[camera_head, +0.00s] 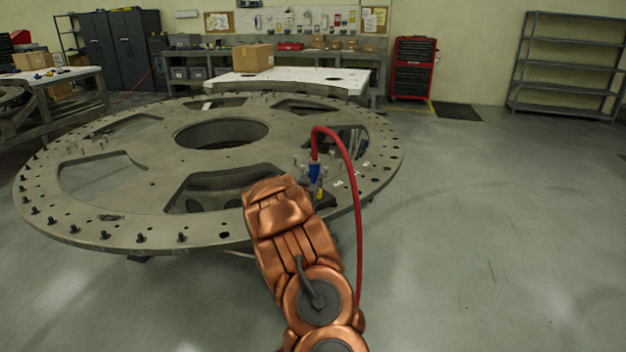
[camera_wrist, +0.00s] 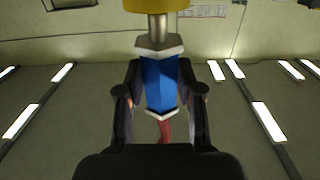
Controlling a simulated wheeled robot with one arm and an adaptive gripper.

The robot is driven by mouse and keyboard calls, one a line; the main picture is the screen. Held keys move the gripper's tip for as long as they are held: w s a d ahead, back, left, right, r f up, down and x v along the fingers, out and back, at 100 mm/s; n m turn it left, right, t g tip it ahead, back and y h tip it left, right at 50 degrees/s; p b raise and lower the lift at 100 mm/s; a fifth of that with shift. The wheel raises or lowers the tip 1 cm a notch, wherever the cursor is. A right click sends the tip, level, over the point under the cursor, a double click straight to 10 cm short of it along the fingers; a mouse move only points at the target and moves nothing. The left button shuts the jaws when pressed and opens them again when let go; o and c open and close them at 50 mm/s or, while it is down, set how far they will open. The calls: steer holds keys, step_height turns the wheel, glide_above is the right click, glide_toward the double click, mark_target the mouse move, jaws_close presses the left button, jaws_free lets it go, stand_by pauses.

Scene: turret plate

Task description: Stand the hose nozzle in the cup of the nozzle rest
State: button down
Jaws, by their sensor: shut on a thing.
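The hose nozzle has a blue body (camera_head: 315,171) and a yellow end (camera_head: 319,191). In the camera_head view its yellow end points down and a red hose (camera_head: 349,165) leaves its top and arcs to the right. In the wrist view the blue body (camera_wrist: 160,85) sits between the two dark fingers of my gripper (camera_wrist: 160,95), which is shut on it. A metal neck and the yellow end show at the top there. A dark block (camera_head: 326,202) on the plate, just below the nozzle, may be the nozzle rest. Its cup cannot be made out, and my arm hides part of this area.
The round metal turret plate (camera_head: 130,215) has large cutouts and several bolts along its rim. Behind it stand a white table (camera_head: 310,79) with a cardboard box (camera_head: 252,58) and a red tool cabinet (camera_head: 412,68). The floor at right is clear.

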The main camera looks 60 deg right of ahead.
mark_target(312, 165)
steer(key=shift+f, duration=0.55)
stand_by(0.8)
steer(key=shift+r, duration=0.1)
steer(key=shift+r+p, duration=0.35)
steer(key=shift+r, duration=2.75)
steer(key=shift+w+a, duration=0.1)
steer(key=w+a+r+n+t+y, duration=0.2)
steer(key=w+a+t, duration=0.1)
steer(key=w+a, duration=0.55)
steer(key=w+a+r+n+t+y, duration=0.1)
steer(key=w+a+n+t+y, duration=0.3)
steer(key=a, duration=0.8)
steer(key=w+a+r+n+t+y, duration=0.1)
steer(key=w+a+r+t, duration=0.1)
steer(key=w+a, duration=0.75)
steer(key=a+r+n+t+y, duration=0.1)
steer(key=a+n+t+y, duration=0.2)
steer(key=a, duration=3.2)
steer(key=n+y, duration=0.4)
steer(key=y, duration=0.3)
steer(key=shift+w+a, duration=0.15)
